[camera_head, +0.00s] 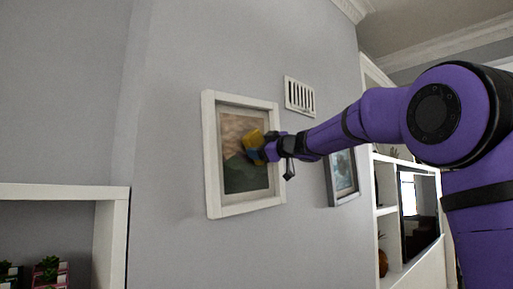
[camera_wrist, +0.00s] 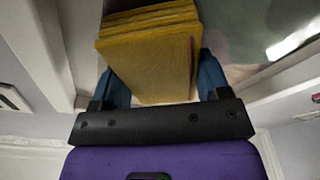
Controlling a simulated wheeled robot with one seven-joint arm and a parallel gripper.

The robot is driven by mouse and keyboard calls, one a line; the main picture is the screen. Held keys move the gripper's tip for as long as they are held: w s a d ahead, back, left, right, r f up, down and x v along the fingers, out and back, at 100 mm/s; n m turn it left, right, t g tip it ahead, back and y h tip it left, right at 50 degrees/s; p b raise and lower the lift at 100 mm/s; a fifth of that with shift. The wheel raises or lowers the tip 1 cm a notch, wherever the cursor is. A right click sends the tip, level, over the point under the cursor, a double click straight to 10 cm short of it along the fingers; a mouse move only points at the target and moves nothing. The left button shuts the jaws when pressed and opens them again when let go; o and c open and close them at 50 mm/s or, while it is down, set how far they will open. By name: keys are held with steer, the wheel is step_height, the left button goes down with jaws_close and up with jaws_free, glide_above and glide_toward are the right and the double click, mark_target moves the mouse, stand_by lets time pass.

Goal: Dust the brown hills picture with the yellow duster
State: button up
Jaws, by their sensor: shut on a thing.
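The brown hills picture (camera_head: 240,180) hangs on the grey wall in a white frame, with brown above and dark green below. My gripper (camera_head: 266,147) is in front of its right-hand part. The yellow duster (camera_head: 253,138) is between the gripper's fingers, at or very near the picture surface; I cannot tell if it touches. In the wrist view the duster (camera_wrist: 150,55) shows as a yellow layered block between the blue fingers of my gripper (camera_wrist: 158,88). Part of the picture (camera_wrist: 235,30) shows behind it. The gripper and duster hide a middle part of the picture.
A second framed picture (camera_head: 344,177) hangs to the right, behind my arm. A white wall vent (camera_head: 300,96) is above and right of the brown hills picture. White shelves (camera_head: 60,192) with small plants are at lower left. A white shelf unit (camera_head: 388,225) is at right.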

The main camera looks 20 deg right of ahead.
steer(key=shift+w+d+r, duration=0.1)
steer(key=shift+w+d, duration=0.2)
steer(key=shift+d, duration=0.5)
steer(key=shift+s, duration=0.1)
steer(key=shift+a+r+v, duration=0.1)
steer(key=shift+r+v, duration=0.1)
steer(key=shift+v, duration=1.25)
steer(key=shift+a+r+v, duration=0.1)
steer(key=shift+r+v, duration=0.1)
steer(key=shift+v, duration=1.25)
steer(key=shift+s, duration=0.25)
steer(key=v, duration=0.2)
steer(key=shift+s+d+r, duration=0.1)
steer(key=shift+s, duration=0.3)
